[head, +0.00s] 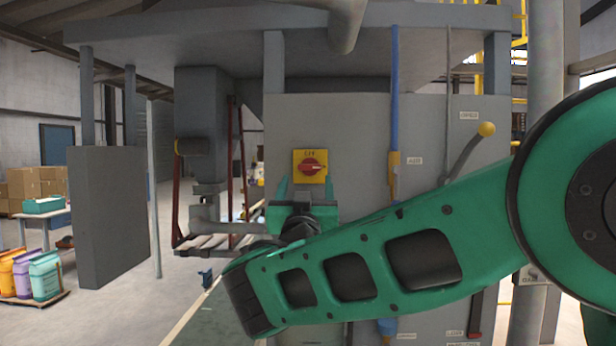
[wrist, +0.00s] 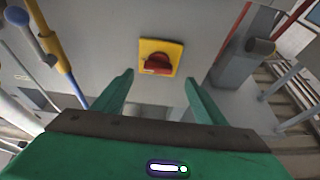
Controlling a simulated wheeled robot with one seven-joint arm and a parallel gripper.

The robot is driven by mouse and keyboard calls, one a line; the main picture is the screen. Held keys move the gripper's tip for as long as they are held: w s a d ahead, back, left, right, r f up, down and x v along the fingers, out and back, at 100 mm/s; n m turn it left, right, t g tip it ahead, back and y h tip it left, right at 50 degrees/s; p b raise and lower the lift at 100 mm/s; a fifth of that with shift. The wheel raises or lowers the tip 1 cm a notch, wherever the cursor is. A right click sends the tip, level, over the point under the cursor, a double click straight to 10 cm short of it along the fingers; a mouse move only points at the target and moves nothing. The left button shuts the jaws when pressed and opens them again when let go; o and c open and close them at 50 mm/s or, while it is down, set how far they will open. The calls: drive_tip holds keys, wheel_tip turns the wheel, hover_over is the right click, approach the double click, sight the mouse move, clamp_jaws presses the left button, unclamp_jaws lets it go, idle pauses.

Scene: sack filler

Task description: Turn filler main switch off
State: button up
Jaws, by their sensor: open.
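The main switch is a red rotary knob (head: 311,168) on a yellow square plate (head: 298,157), fixed to the grey filler cabinet (head: 360,130). Lettering above the knob looks like "OFF". The knob's grip lies roughly horizontal in the head view. In the wrist view the red knob (wrist: 157,64) sits on its yellow plate (wrist: 170,47) ahead of the fingers. My gripper (head: 305,186) is just below the switch in the head view. In the wrist view my gripper (wrist: 158,88) has its two green fingers wide apart with nothing between them. The fingers are apart from the knob.
Right of the switch are a blue pipe with a yellow valve part (head: 395,180) and a lever with a yellow ball end (head: 487,129). A grey box (head: 110,215) hangs at the left. Coloured sacks (head: 30,275) stand on a pallet at far left.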

sight(309, 170)
drive_tip(key=x, duration=0.7)
drive_tip(key=shift+d, duration=0.25)
drive_tip(key=shift+c, duration=0.3)
